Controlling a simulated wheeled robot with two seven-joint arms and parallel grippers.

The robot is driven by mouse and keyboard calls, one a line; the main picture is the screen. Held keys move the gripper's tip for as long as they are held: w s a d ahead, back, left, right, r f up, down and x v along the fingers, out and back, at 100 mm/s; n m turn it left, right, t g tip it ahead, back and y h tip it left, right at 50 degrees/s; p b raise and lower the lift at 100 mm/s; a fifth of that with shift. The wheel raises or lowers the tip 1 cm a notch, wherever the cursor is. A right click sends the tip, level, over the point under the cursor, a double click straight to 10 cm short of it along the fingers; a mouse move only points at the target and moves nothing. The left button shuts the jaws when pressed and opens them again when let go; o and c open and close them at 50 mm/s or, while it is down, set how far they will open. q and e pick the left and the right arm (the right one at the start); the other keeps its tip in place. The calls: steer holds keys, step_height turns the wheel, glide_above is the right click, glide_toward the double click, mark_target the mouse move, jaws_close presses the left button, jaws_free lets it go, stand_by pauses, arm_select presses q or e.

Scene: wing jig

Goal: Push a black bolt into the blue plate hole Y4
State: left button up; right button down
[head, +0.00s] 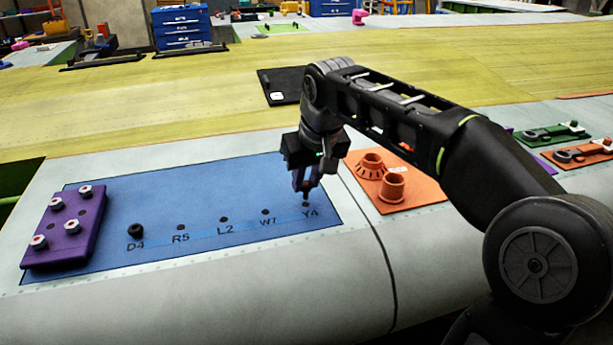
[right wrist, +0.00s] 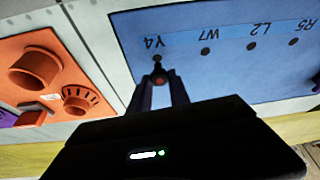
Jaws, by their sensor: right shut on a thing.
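The blue plate (head: 160,190) lies on the grey wing surface, with a row of labelled holes along its front edge. Hole Y4 (head: 306,204) is the rightmost; it also shows as a dark spot just beyond the fingertips in the right wrist view (right wrist: 157,60). My right gripper (head: 305,187) is directly above Y4, pointing down, shut on a small black bolt (right wrist: 160,79) that is mostly hidden by the fingers. I cannot tell whether the bolt touches the hole. Another black bolt (head: 135,230) sits at D4. My left gripper is not in view.
Holes W7 (head: 265,212), L2 (head: 224,219) and R5 (head: 181,227) look empty. A purple block (head: 65,225) with several light-topped bolts stands at the plate's left end. An orange plate with two round orange holders (head: 392,186) is close to the right of the gripper.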

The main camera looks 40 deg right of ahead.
steer(key=shift+f, duration=0.45)
steer(key=shift+f, duration=0.15)
stand_by(0.3)
steer(key=shift+f+b, duration=1.05)
steer(key=shift+b, duration=0.1)
steer(key=c, duration=1.1)
jaws_free()
steer(key=shift+c, duration=0.2)
steer(key=shift+r, duration=0.1)
steer(key=v, duration=0.7)
steer(key=shift+s+r, duration=0.25)
steer(key=shift+r, duration=0.1)
